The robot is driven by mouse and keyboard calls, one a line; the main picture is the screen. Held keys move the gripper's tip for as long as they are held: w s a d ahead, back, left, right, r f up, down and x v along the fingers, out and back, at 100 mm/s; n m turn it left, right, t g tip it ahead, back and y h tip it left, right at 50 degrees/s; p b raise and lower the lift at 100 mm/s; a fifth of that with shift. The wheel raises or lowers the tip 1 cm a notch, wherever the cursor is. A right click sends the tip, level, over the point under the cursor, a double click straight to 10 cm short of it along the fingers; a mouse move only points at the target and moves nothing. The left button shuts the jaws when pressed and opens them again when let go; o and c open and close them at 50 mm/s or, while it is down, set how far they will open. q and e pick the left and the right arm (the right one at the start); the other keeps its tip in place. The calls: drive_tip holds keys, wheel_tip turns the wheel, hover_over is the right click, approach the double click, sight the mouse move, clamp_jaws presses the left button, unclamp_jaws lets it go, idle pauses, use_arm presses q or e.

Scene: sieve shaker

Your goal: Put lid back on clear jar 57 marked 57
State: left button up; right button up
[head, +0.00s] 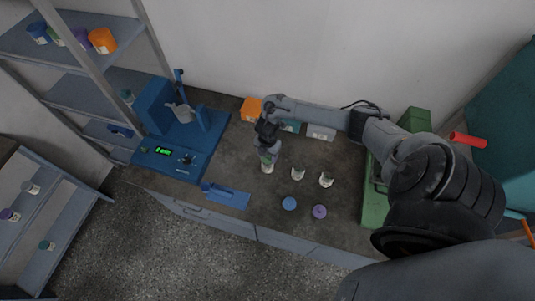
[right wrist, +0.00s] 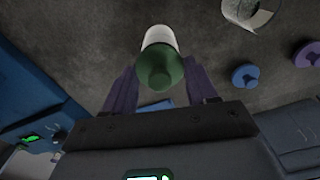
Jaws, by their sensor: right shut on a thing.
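A jar with a white body (head: 267,168) stands on the bench beneath my right gripper (head: 266,152). In the right wrist view its green lid (right wrist: 161,70) is over the white body (right wrist: 158,36), between my gripper's two purple fingers; my right gripper (right wrist: 162,82) is shut on the green lid. I cannot tell whether the lid is seated. Two open jars stand to the right, a middle one (head: 298,174) and a right one (head: 326,180). A blue lid (head: 289,203) and a purple lid (head: 320,211) lie in front of them. I cannot read any jar number. My left gripper is not in view.
A blue shaker machine (head: 175,160) with a green display stands at the left of the bench. A blue tool (head: 226,196) lies near the front edge. An orange container (head: 251,108) and boxes stand along the wall. A green case (head: 374,200) is at the right.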

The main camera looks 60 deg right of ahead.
idle(0.4)
drive_tip(key=o, duration=1.1)
drive_tip(key=shift+o, duration=0.3)
drive_tip(key=shift+o, duration=0.9)
drive_tip(key=shift+r, duration=0.15)
drive_tip(key=shift+r+p, duration=1.15)
drive_tip(key=shift+p, duration=0.1)
drive_tip(key=shift+r+p, duration=2.25)
drive_tip(key=shift+p, duration=0.05)
